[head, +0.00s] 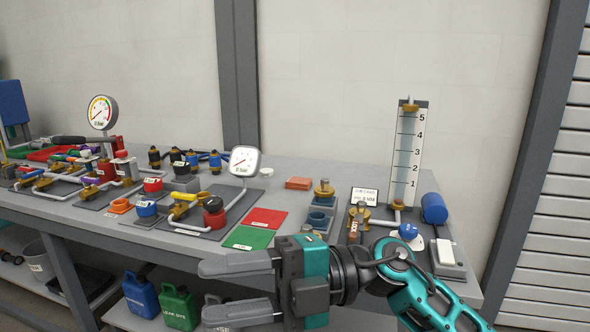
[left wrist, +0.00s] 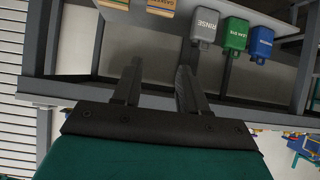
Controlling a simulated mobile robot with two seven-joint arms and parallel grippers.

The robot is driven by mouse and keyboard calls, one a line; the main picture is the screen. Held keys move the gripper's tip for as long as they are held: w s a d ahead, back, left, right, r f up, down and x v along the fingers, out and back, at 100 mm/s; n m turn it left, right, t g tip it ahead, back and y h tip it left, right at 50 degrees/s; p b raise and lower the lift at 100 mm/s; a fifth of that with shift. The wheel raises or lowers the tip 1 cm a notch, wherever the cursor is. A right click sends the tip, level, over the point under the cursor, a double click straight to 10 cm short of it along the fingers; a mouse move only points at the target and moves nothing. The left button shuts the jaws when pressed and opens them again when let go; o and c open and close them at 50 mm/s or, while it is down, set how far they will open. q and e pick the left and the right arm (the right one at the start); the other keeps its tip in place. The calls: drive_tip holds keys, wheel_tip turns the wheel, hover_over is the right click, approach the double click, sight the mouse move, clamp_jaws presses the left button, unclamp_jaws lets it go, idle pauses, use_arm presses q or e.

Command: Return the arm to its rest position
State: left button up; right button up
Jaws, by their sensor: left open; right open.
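My right gripper (head: 240,289) is in the head view at the front edge of the bench, with its arm coming in from the lower right. Its two grey fingers point left and are apart, with nothing between them. My left gripper (left wrist: 158,85) shows in the left wrist view only. Its two dark fingers are apart and empty, with the bench's lower shelf and its jugs beyond them. My left arm is not in the head view.
The grey bench (head: 300,252) carries gauges, valves, a red mat (head: 265,218), a green mat (head: 249,238) and a level column (head: 408,150). A blue jug (head: 139,297) and a green jug (head: 179,308) stand on the lower shelf. The grey jug (left wrist: 204,27) is labelled RINSE.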

drive_tip(key=w+d+f+m+t+h+p, duration=0.25)
drive_tip(key=w+d+f+m+t, duration=0.35)
drive_tip(key=m+t, duration=0.65)
drive_tip(key=w+d+f+m+t+h+p, duration=0.1)
drive_tip(key=w+d+f+m+t+h, duration=0.25)
drive_tip(key=d+m+t, duration=0.7)
use_arm(q)
drive_tip(key=shift+y, duration=0.4)
drive_tip(key=r, duration=0.1)
drive_tip(key=a+r+p, duration=0.1)
drive_tip(key=s+a+r+p, duration=0.1)
drive_tip(key=shift+s+r, duration=0.1)
drive_tip(key=shift+r, duration=0.2)
use_arm(e)
drive_tip(key=s+d+f+m+g+h, duration=0.3)
drive_tip(key=s+f, duration=0.4)
drive_tip(key=f, duration=0.4)
drive_tip(key=s+d+f+m+g+h, duration=0.4)
drive_tip(key=s+f+m+h, duration=0.3)
drive_tip(key=f, duration=0.4)
drive_tip(key=shift+s+d+f+m, duration=0.3)
drive_tip(key=shift+s+d, duration=0.15)
drive_tip(key=shift+d, duration=0.15)
use_arm(q)
drive_tip(key=shift+d, duration=0.15)
